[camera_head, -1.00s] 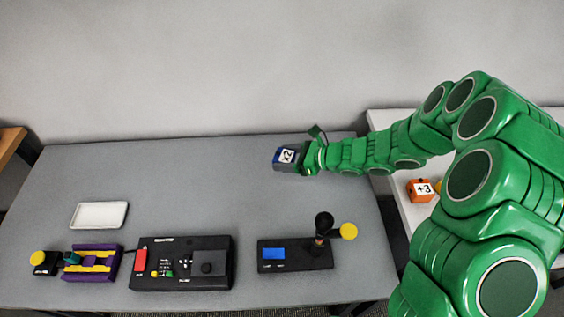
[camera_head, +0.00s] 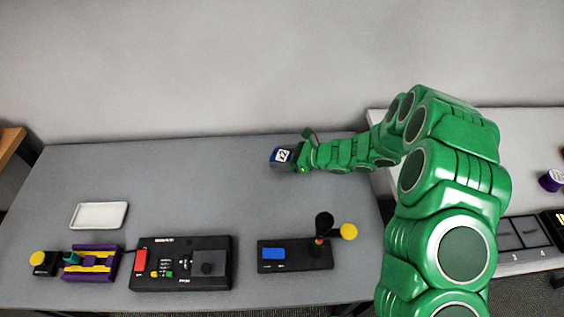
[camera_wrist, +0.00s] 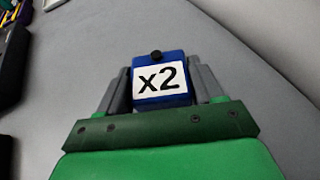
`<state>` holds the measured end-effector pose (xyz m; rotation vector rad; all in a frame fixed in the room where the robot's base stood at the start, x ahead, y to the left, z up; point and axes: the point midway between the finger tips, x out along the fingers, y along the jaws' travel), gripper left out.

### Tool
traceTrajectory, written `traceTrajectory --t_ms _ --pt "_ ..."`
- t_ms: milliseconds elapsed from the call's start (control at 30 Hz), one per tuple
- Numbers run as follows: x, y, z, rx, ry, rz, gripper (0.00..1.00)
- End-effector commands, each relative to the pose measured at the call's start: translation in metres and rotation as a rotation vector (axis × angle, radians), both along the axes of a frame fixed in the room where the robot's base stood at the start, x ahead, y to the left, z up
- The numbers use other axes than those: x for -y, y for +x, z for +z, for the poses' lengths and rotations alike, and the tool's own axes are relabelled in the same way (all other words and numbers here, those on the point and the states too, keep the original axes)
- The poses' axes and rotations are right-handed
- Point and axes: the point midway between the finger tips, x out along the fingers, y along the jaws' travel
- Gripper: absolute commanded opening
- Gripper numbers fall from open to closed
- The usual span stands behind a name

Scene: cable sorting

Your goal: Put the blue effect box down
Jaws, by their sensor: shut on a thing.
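The blue effect box (camera_head: 281,157) has a white label reading "x2" and a dark knob. In the wrist view the blue effect box (camera_wrist: 161,79) sits between the two grey fingers. My gripper (camera_head: 290,157) is shut on it, over the back right part of the grey table (camera_head: 200,190). I cannot tell whether the box touches the table or hangs just above it.
A white tray (camera_head: 99,215) lies at the left. Along the front stand a purple and yellow device (camera_head: 91,263), a black console (camera_head: 181,264) and a black unit with a blue screen (camera_head: 295,256). A white table (camera_head: 530,130) is at the right. The middle of the grey table is clear.

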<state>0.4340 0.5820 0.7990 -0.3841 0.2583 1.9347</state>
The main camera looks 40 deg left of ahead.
Motion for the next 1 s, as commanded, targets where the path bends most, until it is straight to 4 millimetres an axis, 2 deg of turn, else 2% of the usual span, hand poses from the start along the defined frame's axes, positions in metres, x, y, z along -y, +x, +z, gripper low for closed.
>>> traceTrajectory --t_ms 233,633,667,700,833,1000 --pt "0.0 -0.001 -0.025 -0.002 -0.001 0.001 0.31" --pt "0.0 0.0 -0.028 0.0 0.001 0.0 0.31" --pt "0.0 0.0 -0.029 0.0 0.0 0.0 0.68" --pt "0.0 0.0 -0.028 0.0 0.001 0.0 0.74" --pt "0.0 0.0 -0.028 0.0 0.0 0.0 0.92" --pt "0.0 0.0 -0.028 0.0 0.0 0.0 0.92"
